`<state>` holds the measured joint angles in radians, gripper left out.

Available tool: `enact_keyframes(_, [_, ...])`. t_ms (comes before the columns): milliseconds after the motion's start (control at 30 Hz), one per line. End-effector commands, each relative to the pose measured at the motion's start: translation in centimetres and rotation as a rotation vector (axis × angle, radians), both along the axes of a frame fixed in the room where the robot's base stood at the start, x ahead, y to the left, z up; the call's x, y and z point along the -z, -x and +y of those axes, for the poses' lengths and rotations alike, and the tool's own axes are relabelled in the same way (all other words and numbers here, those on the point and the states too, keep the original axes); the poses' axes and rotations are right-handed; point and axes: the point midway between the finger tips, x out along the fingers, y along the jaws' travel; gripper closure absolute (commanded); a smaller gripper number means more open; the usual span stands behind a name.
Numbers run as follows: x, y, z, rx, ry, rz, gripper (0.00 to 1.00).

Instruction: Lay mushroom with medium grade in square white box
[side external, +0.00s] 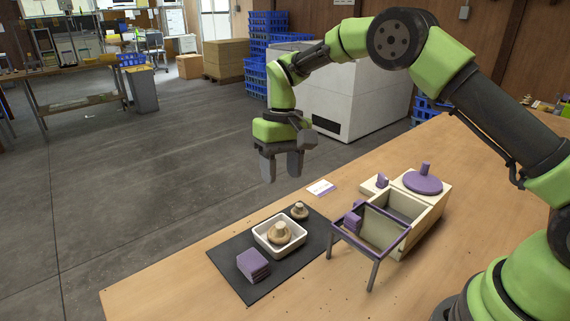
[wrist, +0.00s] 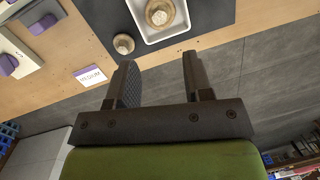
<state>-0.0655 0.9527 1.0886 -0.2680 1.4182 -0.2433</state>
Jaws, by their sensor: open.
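A square white box (side external: 261,238) stands on a black mat (side external: 228,256), and a large tan mushroom (side external: 281,233) sits in it. A smaller mushroom (side external: 299,211) is on the mat beside the box, at its far side. In the wrist view the box (wrist: 181,31), the mushroom in it (wrist: 159,13) and the smaller mushroom (wrist: 124,44) show at the top. A white card (wrist: 91,76) reads "MEDIUM"; it lies on the table in the side view (side external: 321,188). My gripper (side external: 283,180) is open and empty, above and beyond the mat, touching nothing.
A purple block (side external: 253,264) sits at the mat's near left. To the right are a wooden bin (side external: 418,232) with compartments, a purple round lid (side external: 422,184) and a purple frame on grey legs (side external: 373,276). The table (side external: 190,284) is bare left of the mat.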

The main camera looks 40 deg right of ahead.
Motion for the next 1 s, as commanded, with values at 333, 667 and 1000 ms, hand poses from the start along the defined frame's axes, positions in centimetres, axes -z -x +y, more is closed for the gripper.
enact_keyframes(333, [-2.2,0.3,-0.2,0.008,-0.003,-0.026,0.53])
enact_keyframes(667, [-13.5,6.9,-1.0,0.079,-0.034,-0.259,0.53])
enact_keyframes(1000, [-18.4,18.7,-1.7,0.176,-0.079,-0.53,0.53])
